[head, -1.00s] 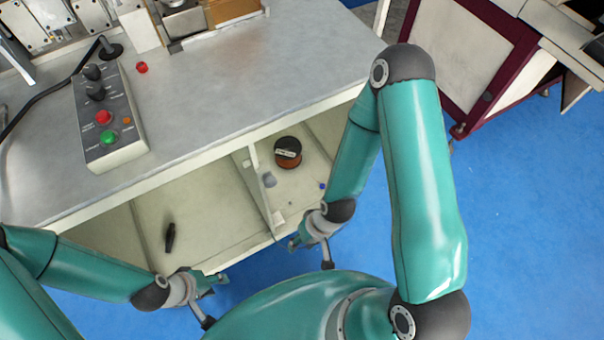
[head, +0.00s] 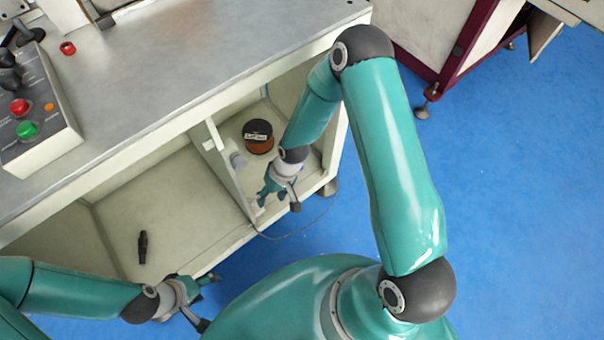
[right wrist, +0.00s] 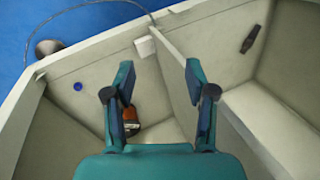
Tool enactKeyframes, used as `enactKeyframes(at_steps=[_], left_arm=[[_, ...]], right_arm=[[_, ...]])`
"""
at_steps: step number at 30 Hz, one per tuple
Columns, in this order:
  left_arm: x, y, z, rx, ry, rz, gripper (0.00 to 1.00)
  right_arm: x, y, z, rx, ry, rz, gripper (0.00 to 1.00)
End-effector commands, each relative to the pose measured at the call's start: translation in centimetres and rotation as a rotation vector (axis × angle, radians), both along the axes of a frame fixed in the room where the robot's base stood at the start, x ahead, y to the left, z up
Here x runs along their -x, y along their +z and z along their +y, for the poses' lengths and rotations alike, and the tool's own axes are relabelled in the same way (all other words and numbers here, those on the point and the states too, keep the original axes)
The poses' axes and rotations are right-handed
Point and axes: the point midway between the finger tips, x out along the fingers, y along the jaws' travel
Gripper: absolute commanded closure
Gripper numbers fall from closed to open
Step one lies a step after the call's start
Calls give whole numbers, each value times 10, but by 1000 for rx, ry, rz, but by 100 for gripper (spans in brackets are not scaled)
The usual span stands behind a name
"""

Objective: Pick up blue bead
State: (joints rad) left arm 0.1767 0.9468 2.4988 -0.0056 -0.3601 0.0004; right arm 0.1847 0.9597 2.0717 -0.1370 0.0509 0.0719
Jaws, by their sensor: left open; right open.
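The blue bead (right wrist: 78,86) lies on the floor of the right-hand shelf compartment, small and round. In the right wrist view it is left of my right gripper (right wrist: 159,78), clear of both fingers. My right gripper, also in the head view (head: 268,193), is open and empty at the front of that compartment, near the divider. In the head view I cannot make out the bead; my right arm covers part of the compartment. My left gripper (head: 205,284) is open in front of the shelf's lower edge, away from the bead.
A copper wire spool (head: 258,137) with a black top stands in the same compartment, also behind my right fingers (right wrist: 131,116). A divider (head: 226,168) separates the left compartment, which holds a black tool (head: 143,247). A red bead (head: 68,48) lies on the worktop (head: 190,55).

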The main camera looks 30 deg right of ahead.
Motion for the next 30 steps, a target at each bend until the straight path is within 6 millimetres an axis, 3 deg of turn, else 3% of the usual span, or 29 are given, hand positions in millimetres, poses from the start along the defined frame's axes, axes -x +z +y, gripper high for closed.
enactKeyframes(at_steps=[1,3,7,12,16,21,26,30], left_arm=[[0,-43,0,0,0,0,37],[0,-71,0,0,0,0,37],[0,-122,0,0,0,0,37],[0,-179,0,0,0,0,37],[0,-207,0,0,0,0,37],[0,-222,0,0,0,0,37],[0,-228,0,0,0,-1,37],[0,-236,0,0,0,-1,37]], right_arm=[[-26,-41,-15,21,7,-14,45],[-55,-62,-35,47,17,-14,45],[-103,-93,-81,114,24,-7,45],[-147,-113,-144,216,4,18,45],[-163,-114,-181,278,-21,40,45],[-170,-110,-207,322,-46,61,45],[-169,-121,-212,332,-51,70,45],[-169,-148,-212,330,-51,72,45]])
